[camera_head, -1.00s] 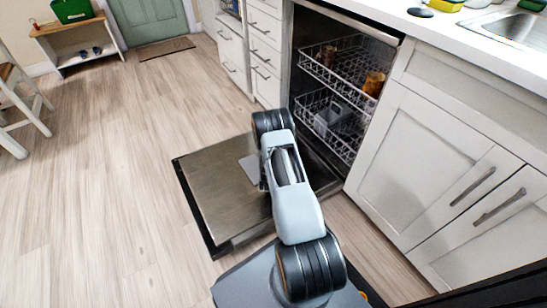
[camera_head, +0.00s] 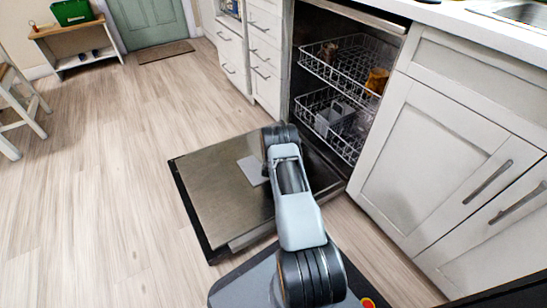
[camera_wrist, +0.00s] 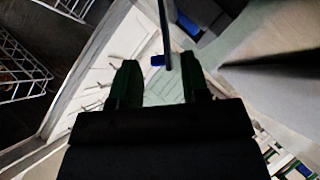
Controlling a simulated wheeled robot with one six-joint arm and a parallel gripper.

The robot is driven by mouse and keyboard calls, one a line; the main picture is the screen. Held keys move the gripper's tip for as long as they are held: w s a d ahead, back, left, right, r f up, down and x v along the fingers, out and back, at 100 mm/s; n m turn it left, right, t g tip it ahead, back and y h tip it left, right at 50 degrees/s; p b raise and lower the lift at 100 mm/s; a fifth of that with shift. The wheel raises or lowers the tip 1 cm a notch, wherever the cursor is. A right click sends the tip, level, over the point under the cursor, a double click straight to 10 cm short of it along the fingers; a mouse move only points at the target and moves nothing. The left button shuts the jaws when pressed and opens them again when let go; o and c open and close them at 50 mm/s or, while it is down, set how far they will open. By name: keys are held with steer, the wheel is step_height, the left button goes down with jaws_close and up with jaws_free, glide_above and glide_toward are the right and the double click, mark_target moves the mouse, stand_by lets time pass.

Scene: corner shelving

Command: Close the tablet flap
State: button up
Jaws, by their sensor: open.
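The dishwasher door (camera_head: 215,200) is folded down flat in front of the open dishwasher. A light grey square plate (camera_head: 252,169), apparently the tablet flap, shows on its inner face, partly hidden by my arm. In the head view the gripper is hidden behind my arm. I cannot tell whether it touches the flap.
The dishwasher's racks (camera_head: 345,70) hold a few dishes. White cupboards (camera_head: 440,150) stand to the right and drawers (camera_head: 265,60) behind the dishwasher. A low shelf (camera_head: 75,45) and a green door (camera_head: 155,20) are far back.

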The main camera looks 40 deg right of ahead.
steer(key=shift+c, duration=0.2)
jaws_close()
steer(key=shift+a+f+n+h, duration=0.4)
steer(key=shift+a+f+h, duration=0.1)
steer(key=shift+h, duration=0.2)
steer(key=shift+a+f+n+t+h, duration=0.3)
steer(key=shift+f+n+t+h, duration=0.1)
steer(key=shift+n+h, duration=0.35)
steer(key=shift+w, duration=0.1)
steer(key=shift+o, duration=0.2)
jaws_free()
